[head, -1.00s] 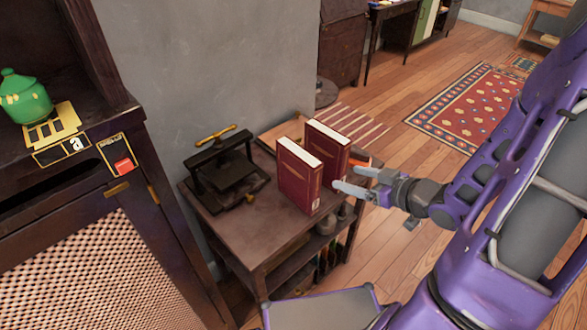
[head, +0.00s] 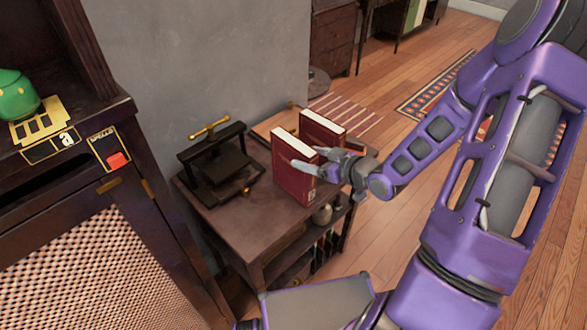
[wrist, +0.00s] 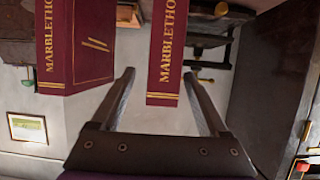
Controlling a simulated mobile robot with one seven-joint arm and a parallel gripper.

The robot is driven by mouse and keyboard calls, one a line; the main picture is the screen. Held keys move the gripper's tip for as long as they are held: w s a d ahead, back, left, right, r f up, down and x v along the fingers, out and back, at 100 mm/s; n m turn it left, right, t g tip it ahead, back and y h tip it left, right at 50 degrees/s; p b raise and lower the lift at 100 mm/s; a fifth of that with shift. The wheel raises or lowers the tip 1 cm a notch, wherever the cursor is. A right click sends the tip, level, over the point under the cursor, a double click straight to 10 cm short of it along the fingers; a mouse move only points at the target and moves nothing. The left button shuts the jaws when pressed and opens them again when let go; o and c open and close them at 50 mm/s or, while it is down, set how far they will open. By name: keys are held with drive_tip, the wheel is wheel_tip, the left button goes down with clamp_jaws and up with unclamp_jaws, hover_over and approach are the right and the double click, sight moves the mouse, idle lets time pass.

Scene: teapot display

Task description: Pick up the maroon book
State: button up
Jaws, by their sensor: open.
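Two upright maroon books with white pages and gold lettering stand on a small dark wooden table (head: 262,228). The front book (head: 290,183) is nearer the press; the back book (head: 322,128) stands just behind it and is partly hidden by my gripper. My gripper (head: 312,161) is open at the right side of the front book, with one finger across its face in the head view. In the wrist view, the front book's spine (wrist: 166,48) lies between and ahead of the open fingers (wrist: 160,76). The back book (wrist: 72,45) is left of the left finger. Contact cannot be told.
A black press (head: 215,165) with a brass handle stands left of the books. A dark cabinet (head: 95,235) with a green teapot (head: 15,97) is at the left. The grey wall is behind the table.

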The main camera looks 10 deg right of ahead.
sight(297, 154)
drive_tip(key=x, duration=0.5)
drive_tip(key=shift+a+r, duration=0.1)
drive_tip(key=shift+a, duration=0.1)
drive_tip(key=shift+s, duration=0.1)
clamp_jaws()
idle(1.1)
